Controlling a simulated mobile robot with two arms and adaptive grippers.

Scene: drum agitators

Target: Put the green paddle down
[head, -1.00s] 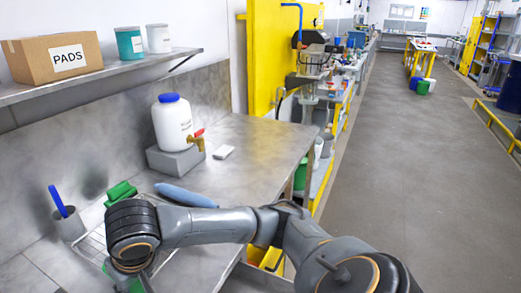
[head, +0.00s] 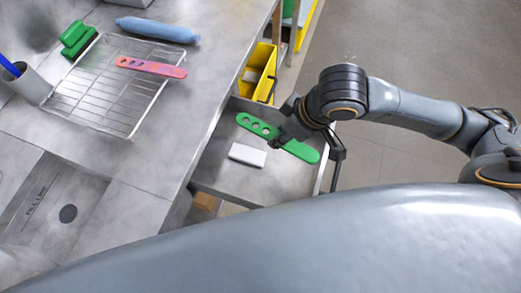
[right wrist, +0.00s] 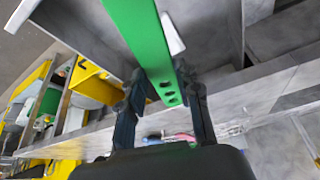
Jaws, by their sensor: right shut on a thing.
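The green paddle (head: 302,151), long with round holes at one end, is held across the open drawer (head: 222,180) in the head view. My right gripper (head: 283,139) is shut around its middle. In the right wrist view the paddle (right wrist: 140,35) runs between the two fingers of the right gripper (right wrist: 163,76), its holes toward the palm. How far the paddle is above the drawer floor, or whether it touches, I cannot tell. My left gripper is not in view.
A white block (head: 247,155) lies in the drawer beside the paddle. A pink-red paddle (head: 150,67) lies on the wire rack (head: 95,105) on the steel counter. A blue roll-shaped object (head: 157,29), green blocks (head: 77,39), a grey cup (head: 27,85) and a yellow bin (head: 261,68) are nearby.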

